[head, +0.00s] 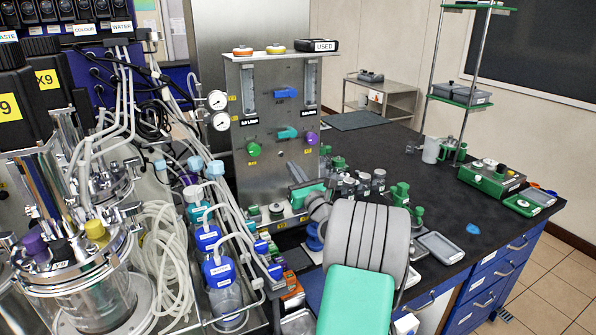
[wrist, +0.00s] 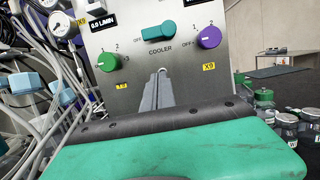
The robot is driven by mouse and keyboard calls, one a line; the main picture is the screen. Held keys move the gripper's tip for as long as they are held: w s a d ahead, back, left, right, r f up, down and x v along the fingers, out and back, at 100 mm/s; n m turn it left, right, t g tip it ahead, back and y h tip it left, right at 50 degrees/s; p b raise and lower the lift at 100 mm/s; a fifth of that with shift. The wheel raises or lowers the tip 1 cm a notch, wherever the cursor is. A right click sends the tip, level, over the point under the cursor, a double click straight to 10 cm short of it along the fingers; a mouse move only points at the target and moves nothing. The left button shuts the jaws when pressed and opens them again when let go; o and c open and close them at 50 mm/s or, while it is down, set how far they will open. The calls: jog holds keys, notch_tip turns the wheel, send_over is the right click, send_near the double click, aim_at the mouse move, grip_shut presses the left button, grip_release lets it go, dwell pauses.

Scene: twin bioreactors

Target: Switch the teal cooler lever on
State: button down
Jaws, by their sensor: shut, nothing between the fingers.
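The teal cooler lever (head: 288,132) is on the front of the upright steel panel (head: 270,182), below a blue lever. In the wrist view the teal lever (wrist: 158,32) lies about level above the word COOLER, its bar reaching left from its round hub. My gripper (wrist: 159,73) is shut and empty, its fingertips just below the COOLER label and apart from the lever. In the head view my gripper (head: 296,168) is in front of the panel, below the teal lever; my arm hides the panel's lower right.
A green knob (wrist: 108,62) is left of the lever and a purple knob (wrist: 208,37) is right of it. The blue lever (head: 286,93) is above. Tubing and glass vessels (head: 95,285) crowd the left. Bottles and small devices stand on the dark bench (head: 440,215) at right.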

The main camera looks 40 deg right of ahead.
aim_at(286, 133)
jog(key=p+x, duration=0.1)
jog(key=x, duration=0.3)
jog(key=shift+r, duration=0.15)
notch_tip(286, 133, up, 4)
jog(key=shift+w+d+f+p, duration=0.1)
jog(key=shift+w+p, duration=0.1)
jog(key=shift+p, duration=0.5)
